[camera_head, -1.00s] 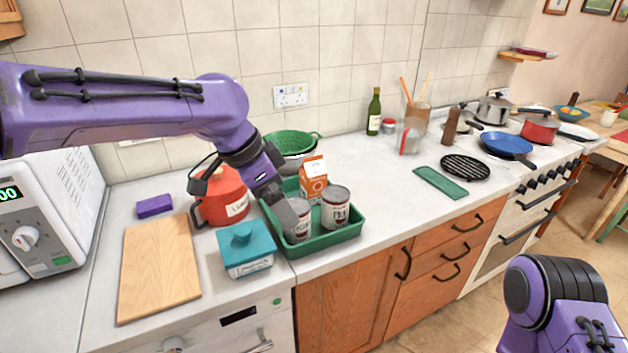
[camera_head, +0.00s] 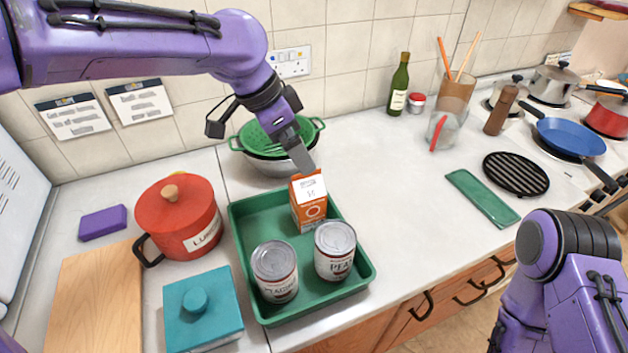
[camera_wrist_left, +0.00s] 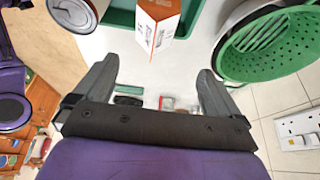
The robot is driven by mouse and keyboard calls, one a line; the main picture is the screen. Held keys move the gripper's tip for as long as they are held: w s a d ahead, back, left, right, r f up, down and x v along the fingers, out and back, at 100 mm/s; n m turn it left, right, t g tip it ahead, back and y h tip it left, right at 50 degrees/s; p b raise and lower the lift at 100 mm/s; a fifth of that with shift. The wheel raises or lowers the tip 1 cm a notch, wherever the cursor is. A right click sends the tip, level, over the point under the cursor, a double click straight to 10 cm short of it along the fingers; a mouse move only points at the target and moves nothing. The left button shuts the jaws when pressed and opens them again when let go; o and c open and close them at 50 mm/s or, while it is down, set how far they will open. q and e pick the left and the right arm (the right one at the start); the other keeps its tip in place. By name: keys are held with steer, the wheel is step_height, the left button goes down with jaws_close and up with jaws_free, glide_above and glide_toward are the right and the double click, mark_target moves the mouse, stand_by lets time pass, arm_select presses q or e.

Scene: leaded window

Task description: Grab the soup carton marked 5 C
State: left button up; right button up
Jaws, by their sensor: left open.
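The soup carton (camera_head: 309,204) is orange and white with a gabled top. It stands upright in the back right part of the green tray (camera_head: 357,288); the marking 5 C cannot be read. My left gripper (camera_head: 303,158) is open and empty, just above and behind the carton's top in the head view. In the left wrist view the carton (camera_wrist_left: 160,22) shows at the top, beyond the open fingers (camera_wrist_left: 152,82) and apart from them. My right arm is at the lower right of the head view; its gripper is out of view.
Two cans, one (camera_head: 275,272) at left and one (camera_head: 335,251) at right, stand in the tray before the carton. A green colander (camera_head: 245,134) in a bowl is behind. A red pot (camera_head: 178,216) and teal box (camera_head: 202,309) are left.

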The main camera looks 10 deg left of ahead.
mark_target(310, 181)
arm_select(q)
steer(key=f, duration=0.1)
steer(key=d+f, duration=0.1)
steer(key=s+f, duration=0.1)
steer(key=f, duration=0.1)
steer(key=shift+s+d, duration=0.1)
steer(key=shift+d, duration=0.25)
steer(key=x, duration=0.2)
steer(key=p+x, duration=0.1)
steer(key=w+x, duration=0.1)
steer(key=x, duration=0.1)
steer(key=shift+a+f, duration=0.15)
steer(key=shift+f, duration=0.15)
steer(key=shift+s+r, duration=0.1)
steer(key=shift+s, duration=0.15)
steer(key=c, duration=0.3)
steer(key=shift+w, duration=0.1)
jaws_close()
